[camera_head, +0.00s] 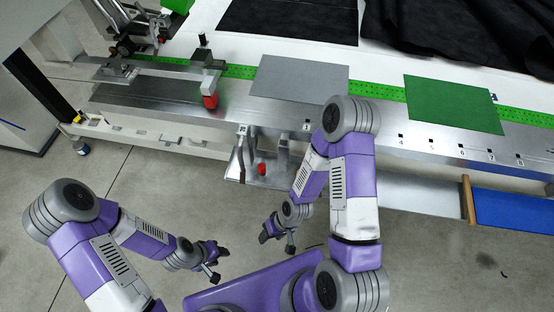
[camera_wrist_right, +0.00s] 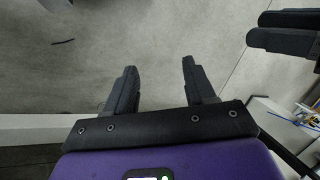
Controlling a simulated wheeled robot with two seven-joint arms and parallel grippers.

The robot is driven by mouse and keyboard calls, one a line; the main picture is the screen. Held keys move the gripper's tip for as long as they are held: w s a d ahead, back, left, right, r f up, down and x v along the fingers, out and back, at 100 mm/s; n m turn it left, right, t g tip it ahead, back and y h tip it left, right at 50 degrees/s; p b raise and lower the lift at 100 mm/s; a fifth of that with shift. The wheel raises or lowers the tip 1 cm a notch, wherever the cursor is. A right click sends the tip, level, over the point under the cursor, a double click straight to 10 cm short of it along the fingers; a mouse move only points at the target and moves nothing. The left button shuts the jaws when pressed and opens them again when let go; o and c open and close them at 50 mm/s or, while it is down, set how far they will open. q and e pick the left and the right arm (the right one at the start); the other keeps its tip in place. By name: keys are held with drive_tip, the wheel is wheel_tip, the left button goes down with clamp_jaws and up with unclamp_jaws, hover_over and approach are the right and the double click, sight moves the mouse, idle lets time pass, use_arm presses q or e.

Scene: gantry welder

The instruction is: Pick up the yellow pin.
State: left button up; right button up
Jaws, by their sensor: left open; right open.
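I cannot make out a yellow pin for certain in either view. A tiny yellow spot (camera_head: 78,118) shows at the far left end of the bench, too small to identify. My left gripper (camera_head: 219,263) is low in front of the bench, over the floor, with nothing seen in it. My right gripper (camera_head: 268,232) is just to its right, also below the bench edge. In the right wrist view its two fingers (camera_wrist_right: 158,82) stand apart with only grey floor between them. Dark fingers (camera_wrist_right: 285,32) at that view's upper right look like my left gripper.
The long metal bench (camera_head: 380,115) carries a grey sheet (camera_head: 300,78), a green sheet (camera_head: 452,103) and a red-tipped clamp part (camera_head: 210,100). A red knob (camera_head: 262,169) sits on a bracket below its edge. A blue panel (camera_head: 512,209) is at right.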

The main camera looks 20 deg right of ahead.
drive_tip(key=w+d+r+n+g+h+p, duration=0.1)
drive_tip(key=w+d+r+n+h+p, duration=0.15)
drive_tip(key=r+n+p, duration=0.45)
drive_tip(key=w+d+r+n+h+p, duration=0.2)
drive_tip(key=d+r+n+p, duration=0.2)
drive_tip(key=r+n, duration=0.7)
drive_tip(key=w+d+r+n+t+h+p, duration=0.2)
drive_tip(key=w+d+r+n+h, duration=0.1)
drive_tip(key=w+d+r, duration=0.25)
drive_tip(key=b+x, duration=0.1)
drive_tip(key=x, duration=0.5)
drive_tip(key=shift+f+b, duration=0.35)
drive_tip(key=shift+s, duration=0.1)
clamp_jaws()
